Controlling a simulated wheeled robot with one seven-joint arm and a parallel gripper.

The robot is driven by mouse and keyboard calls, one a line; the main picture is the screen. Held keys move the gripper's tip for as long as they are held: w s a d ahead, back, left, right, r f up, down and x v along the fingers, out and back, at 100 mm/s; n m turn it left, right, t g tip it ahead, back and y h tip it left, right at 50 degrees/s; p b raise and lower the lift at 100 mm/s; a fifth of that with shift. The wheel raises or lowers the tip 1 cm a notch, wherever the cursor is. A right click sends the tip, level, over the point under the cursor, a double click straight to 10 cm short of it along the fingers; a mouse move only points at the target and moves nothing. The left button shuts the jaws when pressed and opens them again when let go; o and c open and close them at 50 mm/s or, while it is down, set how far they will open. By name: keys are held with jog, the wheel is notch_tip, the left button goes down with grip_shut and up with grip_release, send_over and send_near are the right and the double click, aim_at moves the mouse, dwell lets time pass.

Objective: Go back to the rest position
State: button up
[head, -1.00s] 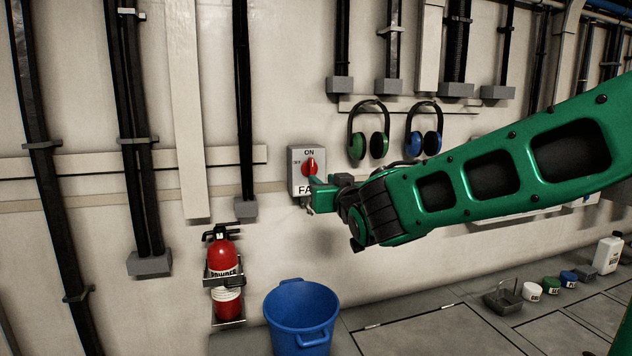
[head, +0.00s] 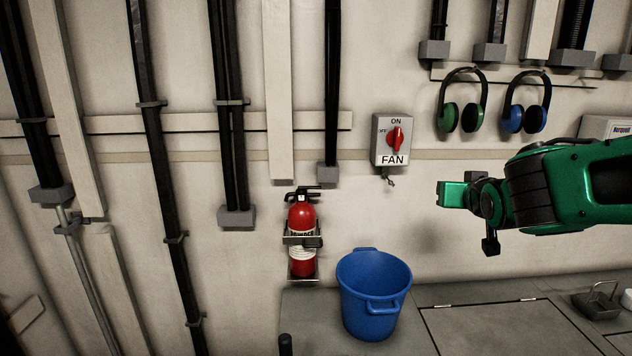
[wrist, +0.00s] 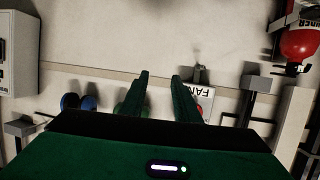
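My gripper (head: 447,195) is at the right of the head view, in front of the wall and apart from it, right of and a little below the fan switch (head: 380,150). In the wrist view, its two green fingers (wrist: 158,76) stand apart with nothing between them, so it is open and empty. The fan switch is a grey box with a red knob standing close to upright toward ON. In the wrist view, the switch (wrist: 206,98) appears upside down, partly behind a finger.
A red fire extinguisher (head: 302,240) hangs on the wall. A blue bucket (head: 372,290) stands below. Green ear muffs (head: 460,118) and blue ear muffs (head: 527,118) hang above my arm. A metal holder (head: 598,302) sits at lower right.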

jog(key=s+d+f+m+g, duration=0.1)
jog(key=s+d+f+g, duration=0.4)
jog(key=s, duration=0.3)
jog(key=s+d+f+m+g, duration=0.25)
jog(key=s+d+f, duration=0.25)
jog(key=s+f, duration=0.25)
jog(key=s+a+f+g+y, duration=0.1)
jog(key=s+f+g, duration=0.1)
jog(key=s, duration=0.8)
jog(key=s+a+f+g+y, duration=0.1)
jog(key=s+g, duration=0.3)
jog(key=s, duration=0.6)
jog(key=shift+s+f+m+g+y, duration=0.25)
jog(key=shift+f+m+g+y, duration=0.15)
jog(key=shift+f, duration=0.3)
